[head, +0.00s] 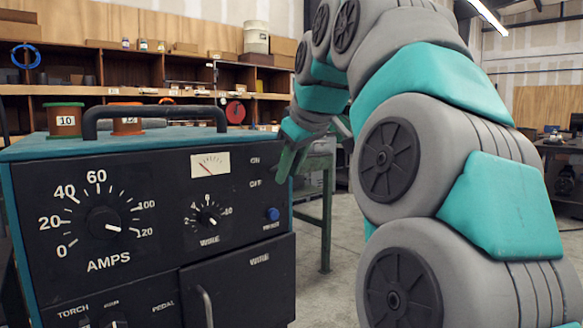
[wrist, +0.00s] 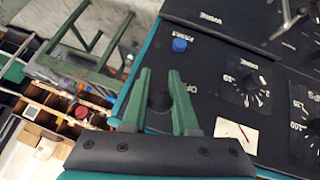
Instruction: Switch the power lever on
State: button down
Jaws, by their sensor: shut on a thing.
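The power lever shows in the wrist view as a dark, rounded piece (wrist: 160,100) between my gripper's green fingers. Its full shape and tilt are hard to tell against the black panel. In the head view my gripper's fingers hide it. My gripper (wrist: 161,74) is shut on it, and in the head view the gripper (head: 284,176) points down at the right edge of the welder's front panel. The ON label (head: 255,160) and the OFF label (head: 255,183) sit just left of the fingers. The black welder panel (head: 150,250) has a teal case.
A blue button (head: 273,214) sits below the fingers. A meter (head: 210,164), a wire dial (head: 208,216) and an amps dial (head: 104,223) are to the left. A black handle (head: 155,112) and spools (head: 65,120) top the welder. A green stand (head: 326,200) is behind.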

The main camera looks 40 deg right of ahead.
jog(key=c, duration=1)
grip_release()
jog(key=shift+o, duration=0.2)
jog(key=v, duration=0.7)
jog(key=shift+s+r+p, duration=0.25)
jog(key=shift+r+p, duration=0.05)
jog(key=shift+p, duration=0.1)
jog(key=shift+a, duration=0.1)
